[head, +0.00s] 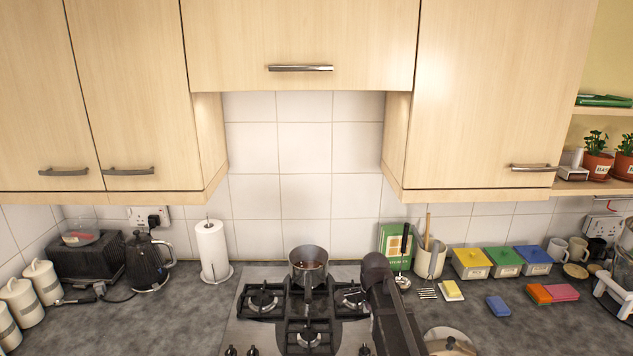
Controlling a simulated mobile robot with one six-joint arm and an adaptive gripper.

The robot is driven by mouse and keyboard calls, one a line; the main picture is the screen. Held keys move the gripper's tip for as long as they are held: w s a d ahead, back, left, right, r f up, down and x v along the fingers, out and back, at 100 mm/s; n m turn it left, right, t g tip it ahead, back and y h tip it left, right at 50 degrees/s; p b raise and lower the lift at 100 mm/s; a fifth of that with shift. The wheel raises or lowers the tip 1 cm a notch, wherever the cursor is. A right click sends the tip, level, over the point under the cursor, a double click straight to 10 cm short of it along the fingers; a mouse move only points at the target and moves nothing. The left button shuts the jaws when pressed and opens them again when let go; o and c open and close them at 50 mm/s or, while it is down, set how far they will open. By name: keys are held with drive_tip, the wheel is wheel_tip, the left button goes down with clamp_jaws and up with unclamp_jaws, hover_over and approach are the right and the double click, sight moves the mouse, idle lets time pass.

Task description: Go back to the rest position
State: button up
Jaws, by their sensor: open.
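A dark part of my arm rises from the bottom edge, right of centre, over the right side of the hob. Its rounded top end is beside the pan (308,266). I cannot make out any gripper fingers in this view. The pan stands upright on a back burner of the gas hob (258,331), with its handle towards me and something brown inside.
Right of my arm are a utensil pot (430,262), a green box (396,240), several coloured-lid containers (471,263), sponges (498,306) and a round lid (449,341). Left are a paper roll (213,250), kettle (147,263) and toaster (88,260). Cupboards (301,40) hang above.

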drive_tip(key=s+f+n+b, duration=0.3)
drive_tip(key=s+n, duration=0.4)
drive_tip(key=n, duration=0.1)
drive_tip(key=s+f+n+b, duration=0.3)
drive_tip(key=s+n, duration=0.5)
drive_tip(key=shift+s+d+f+n, duration=0.2)
drive_tip(key=shift+s+f+n, duration=0.1)
drive_tip(key=shift+n, duration=0.1)
idle(1.2)
drive_tip(key=shift+w, duration=0.1)
drive_tip(key=c, duration=0.6)
drive_tip(key=shift+w, duration=0.2)
drive_tip(key=c, duration=0.3)
drive_tip(key=shift+w+r, duration=0.15)
drive_tip(key=shift+w, duration=0.25)
clamp_jaws()
drive_tip(key=w+r+p, duration=0.3)
drive_tip(key=w, duration=1.2)
drive_tip(key=shift+w+a+r, duration=0.15)
drive_tip(key=shift+a, duration=0.05)
